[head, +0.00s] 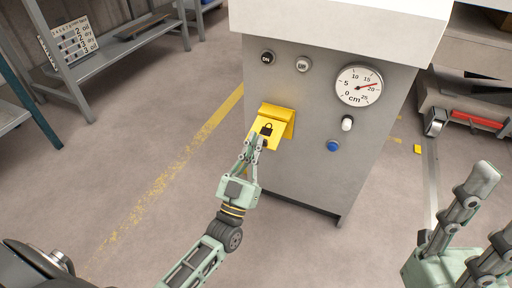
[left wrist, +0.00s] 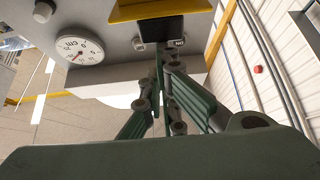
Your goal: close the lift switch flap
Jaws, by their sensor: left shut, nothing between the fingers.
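The yellow lift switch flap (head: 268,128) bears a black padlock mark and sits on the grey front panel. It stands out from the panel, tilted downward, under a yellow hood. My left gripper (head: 257,143) is shut and empty, its fingertips at the flap's lower edge; I cannot tell whether they touch. In the left wrist view the closed fingers (left wrist: 163,55) point up at a black part (left wrist: 161,29) below a yellow edge (left wrist: 160,10). My right gripper (head: 492,208) is at the lower right, fingers spread, away from the panel.
Grey shelving (head: 110,45) stands at the back left. The floor left of the cabinet is clear, with a yellow line.

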